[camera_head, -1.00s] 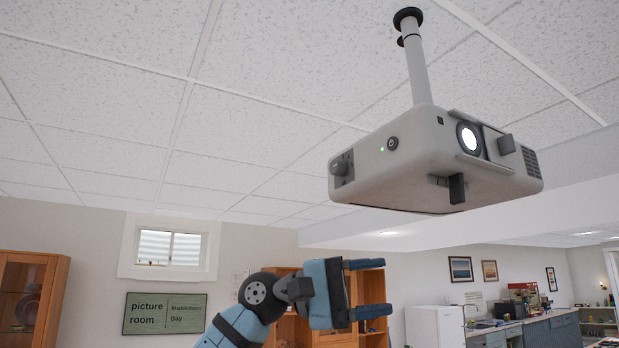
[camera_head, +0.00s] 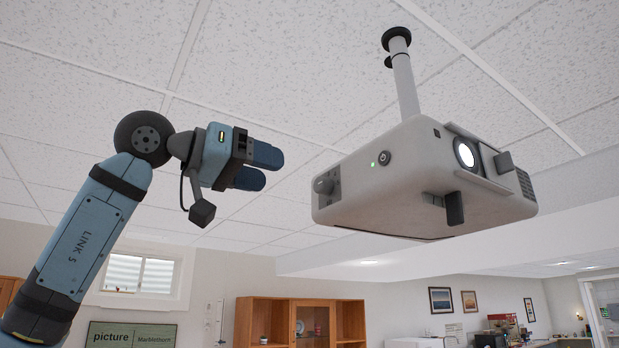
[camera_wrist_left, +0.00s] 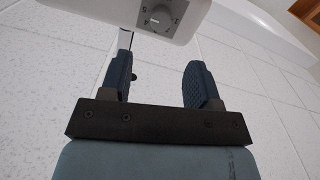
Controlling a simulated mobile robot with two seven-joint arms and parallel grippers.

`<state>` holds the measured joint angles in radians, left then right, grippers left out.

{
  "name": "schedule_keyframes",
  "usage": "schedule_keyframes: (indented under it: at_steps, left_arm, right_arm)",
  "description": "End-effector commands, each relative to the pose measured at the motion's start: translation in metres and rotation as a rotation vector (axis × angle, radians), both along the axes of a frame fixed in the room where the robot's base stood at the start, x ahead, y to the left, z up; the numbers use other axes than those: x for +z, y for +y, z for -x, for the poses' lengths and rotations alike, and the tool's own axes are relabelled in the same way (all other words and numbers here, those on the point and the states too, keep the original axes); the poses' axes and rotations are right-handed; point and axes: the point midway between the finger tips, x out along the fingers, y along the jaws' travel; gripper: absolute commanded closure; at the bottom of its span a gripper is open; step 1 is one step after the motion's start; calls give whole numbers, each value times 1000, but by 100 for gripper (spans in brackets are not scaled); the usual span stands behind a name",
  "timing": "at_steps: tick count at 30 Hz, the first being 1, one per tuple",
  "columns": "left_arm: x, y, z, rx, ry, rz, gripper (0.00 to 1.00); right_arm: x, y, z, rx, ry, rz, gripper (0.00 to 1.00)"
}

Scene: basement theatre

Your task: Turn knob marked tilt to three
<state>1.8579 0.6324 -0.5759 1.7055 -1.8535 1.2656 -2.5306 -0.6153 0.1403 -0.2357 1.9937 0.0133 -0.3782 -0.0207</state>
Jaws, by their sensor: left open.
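The projector (camera_head: 410,185) hangs from the ceiling on a pole, with its lens lit. A dark round knob (camera_head: 324,185) sits on a dark panel on its left side face. My left gripper (camera_head: 266,168) is raised to the left of the projector, open and empty, fingers pointing towards the knob side with a clear gap. It also shows in the left wrist view (camera_wrist_left: 158,75). My right gripper is not in view.
The projector's pole (camera_head: 404,85) meets the white tiled ceiling. A wooden cabinet (camera_head: 245,322), a wall sign (camera_head: 131,335) and a small window (camera_head: 139,273) are far below and behind. The air between gripper and projector is free.

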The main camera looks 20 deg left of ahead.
Motion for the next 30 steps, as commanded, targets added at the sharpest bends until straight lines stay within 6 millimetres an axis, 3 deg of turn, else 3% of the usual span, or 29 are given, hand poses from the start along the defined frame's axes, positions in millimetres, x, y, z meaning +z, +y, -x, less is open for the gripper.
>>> schedule_keyframes:
  at_steps: [6, 12, 26, 30]
  left_arm:
    - [2, -31, -37, -3, 4, 1, 44]
    - [1, -50, -60, -3, 3, 1, 44]
    - [-1, -58, -70, -2, 2, 2, 44]
    - [-1, -57, -70, -2, 2, 1, 76]
  right_arm:
    - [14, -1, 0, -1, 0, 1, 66]
    - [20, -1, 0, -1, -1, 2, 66]
    - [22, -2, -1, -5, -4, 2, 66]
    - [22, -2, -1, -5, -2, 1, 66]
